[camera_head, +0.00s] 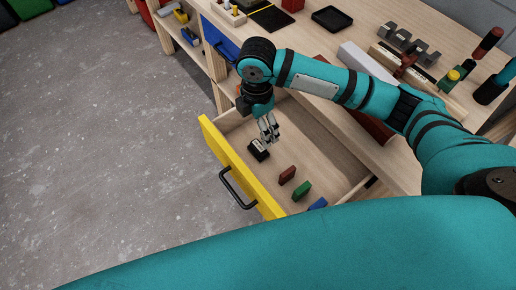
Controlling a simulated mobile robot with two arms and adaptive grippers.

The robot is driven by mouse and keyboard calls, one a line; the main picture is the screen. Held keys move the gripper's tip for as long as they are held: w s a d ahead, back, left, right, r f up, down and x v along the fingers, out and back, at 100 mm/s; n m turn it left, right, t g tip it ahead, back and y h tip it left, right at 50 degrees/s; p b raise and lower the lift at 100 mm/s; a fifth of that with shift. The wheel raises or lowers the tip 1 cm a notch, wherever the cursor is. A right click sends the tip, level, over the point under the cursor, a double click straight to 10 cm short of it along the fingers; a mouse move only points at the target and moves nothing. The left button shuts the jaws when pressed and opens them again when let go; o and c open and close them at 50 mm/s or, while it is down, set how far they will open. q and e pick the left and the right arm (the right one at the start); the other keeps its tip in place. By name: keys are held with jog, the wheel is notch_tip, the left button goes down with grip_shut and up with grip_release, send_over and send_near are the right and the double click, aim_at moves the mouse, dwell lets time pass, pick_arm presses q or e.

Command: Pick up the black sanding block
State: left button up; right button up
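The black sanding block (258,150) lies in the open drawer with the yellow front, near the drawer's far left corner. A pale patch shows on its top. My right gripper (270,138) points down into the drawer, just above and to the right of the block. Its fingers look apart with nothing between them, though they are small here. Whether a fingertip touches the block is hard to tell. My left gripper is out of view.
A brown block (287,175), a green block (302,190) and a blue block (318,203) lie in the same drawer. The yellow drawer front (240,170) has a black handle (236,188). The workbench (310,45) above holds a black tray (332,19) and tools.

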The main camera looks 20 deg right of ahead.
send_over(259, 146)
jog(key=f, duration=0.6)
jog(key=shift+a+f, duration=0.2)
jog(key=shift+a, duration=0.15)
jog(key=shift+d+f, duration=0.15)
jog(key=shift+f, duration=1.3)
jog(key=shift+d+f, duration=0.15)
jog(key=shift+f, duration=1.3)
jog(key=shift+c, duration=0.4)
jog(key=c, duration=1.2)
jog(key=shift+r, duration=0.1)
